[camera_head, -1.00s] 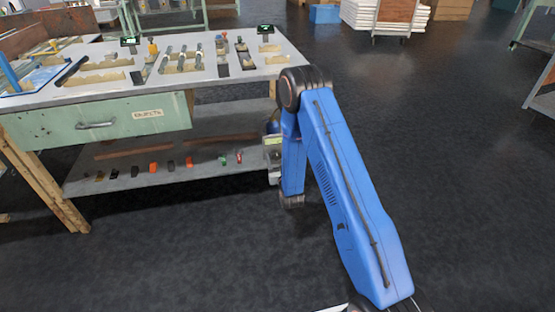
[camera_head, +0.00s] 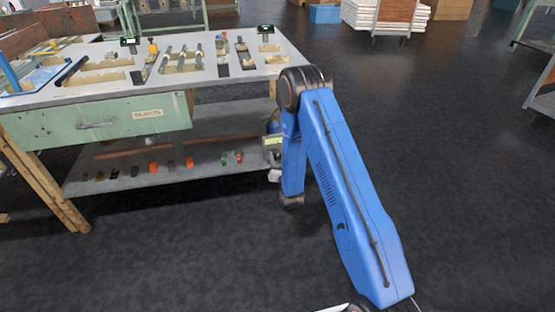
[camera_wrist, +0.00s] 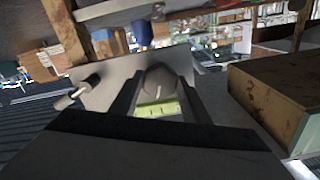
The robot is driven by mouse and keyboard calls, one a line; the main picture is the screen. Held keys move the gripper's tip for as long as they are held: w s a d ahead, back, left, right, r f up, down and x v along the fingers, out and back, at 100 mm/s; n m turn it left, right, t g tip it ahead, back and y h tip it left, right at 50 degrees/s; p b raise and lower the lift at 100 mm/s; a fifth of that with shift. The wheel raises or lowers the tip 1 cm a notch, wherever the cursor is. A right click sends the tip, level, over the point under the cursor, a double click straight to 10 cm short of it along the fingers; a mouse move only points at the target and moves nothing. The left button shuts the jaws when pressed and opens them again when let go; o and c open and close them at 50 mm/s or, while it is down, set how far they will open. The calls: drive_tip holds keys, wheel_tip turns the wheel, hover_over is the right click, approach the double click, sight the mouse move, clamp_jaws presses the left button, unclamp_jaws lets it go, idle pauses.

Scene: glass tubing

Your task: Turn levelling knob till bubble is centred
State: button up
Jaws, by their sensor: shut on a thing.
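The levelling knob (camera_wrist: 160,79) is a grey rounded knob with a pale line on its face, in front of a grey plate (camera_wrist: 105,88) in the wrist view. My gripper (camera_wrist: 160,88) has its two dark fingers on either side of the knob and is shut on it. A yellow-green level vial (camera_wrist: 158,108) shows just below the knob, between the fingers. The bubble's place in it is too small and blurred to tell. In the head view, a yellow-green patch (camera_head: 272,141) shows at the bench's right end. My gripper is hidden there by my blue arm.
A workbench (camera_head: 235,85) carries tubes and fittings on top; its lower shelf (camera_head: 200,177) holds several small coloured parts. Open floor (camera_head: 460,170) lies right.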

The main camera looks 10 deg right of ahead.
drive_tip(key=m, duration=1.4)
drive_tip(key=shift+m, duration=0.3)
drive_tip(key=m, duration=0.5)
drive_tip(key=shift+d, duration=0.1)
drive_tip(key=m, duration=0.6)
drive_tip(key=shift+f, duration=0.1)
drive_tip(key=o, duration=1)
drive_tip(key=shift+o, duration=0.2)
